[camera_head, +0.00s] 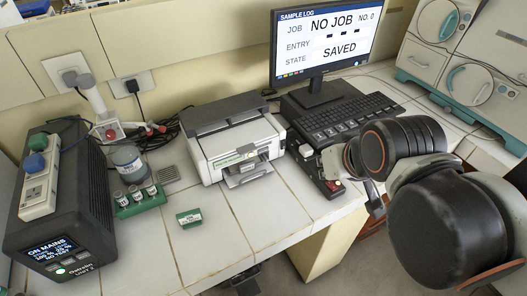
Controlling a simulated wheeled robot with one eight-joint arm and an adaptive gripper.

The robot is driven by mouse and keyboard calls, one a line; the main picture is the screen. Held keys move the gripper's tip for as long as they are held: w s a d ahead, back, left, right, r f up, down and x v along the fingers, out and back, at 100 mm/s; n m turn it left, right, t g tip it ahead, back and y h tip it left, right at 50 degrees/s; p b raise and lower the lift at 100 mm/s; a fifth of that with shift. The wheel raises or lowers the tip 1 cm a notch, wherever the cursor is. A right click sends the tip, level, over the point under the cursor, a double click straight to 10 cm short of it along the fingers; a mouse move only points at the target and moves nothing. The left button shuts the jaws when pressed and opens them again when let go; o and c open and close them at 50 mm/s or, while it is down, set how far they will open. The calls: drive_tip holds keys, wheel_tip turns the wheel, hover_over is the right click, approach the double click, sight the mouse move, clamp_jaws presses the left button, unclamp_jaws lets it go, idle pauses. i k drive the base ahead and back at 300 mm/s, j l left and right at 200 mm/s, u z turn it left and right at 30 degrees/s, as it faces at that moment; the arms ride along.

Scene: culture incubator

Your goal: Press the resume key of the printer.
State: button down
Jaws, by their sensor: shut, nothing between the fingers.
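The printer (210,163) is a white box with a dark grey top. It stands on the tiled bench, left of the monitor, with its front facing the bench's front edge. The resume key is too small to make out. My arm comes in from the right, its dark joints and pale links over the bench's right part, apart from the printer. I cannot make out my gripper's fingers in this view.
A monitor (325,40) reads NO JOB and SAVED, with a keyboard (340,117) before it. A red-button device (333,186) sits right of the printer. A black power unit (60,215), vial rack (140,202) and small green block (188,217) stand left; bare tiles lie before the printer.

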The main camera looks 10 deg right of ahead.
sight(261, 150)
drive_tip(key=k+j, duration=0.1)
drive_tip(key=j, duration=0.25)
drive_tip(key=k+j, duration=0.1)
drive_tip(key=j, duration=0.25)
drive_tip(key=k+j, duration=0.1)
drive_tip(key=j, duration=0.25)
drive_tip(key=k+j, duration=0.1)
drive_tip(key=j, duration=0.25)
drive_tip(key=k+l+z, duration=0.15)
drive_tip(key=l, duration=0.3)
drive_tip(key=i+j, duration=0.1)
drive_tip(key=j, duration=0.15)
drive_tip(key=i+j+u, duration=0.1)
drive_tip(key=j, duration=0.1)
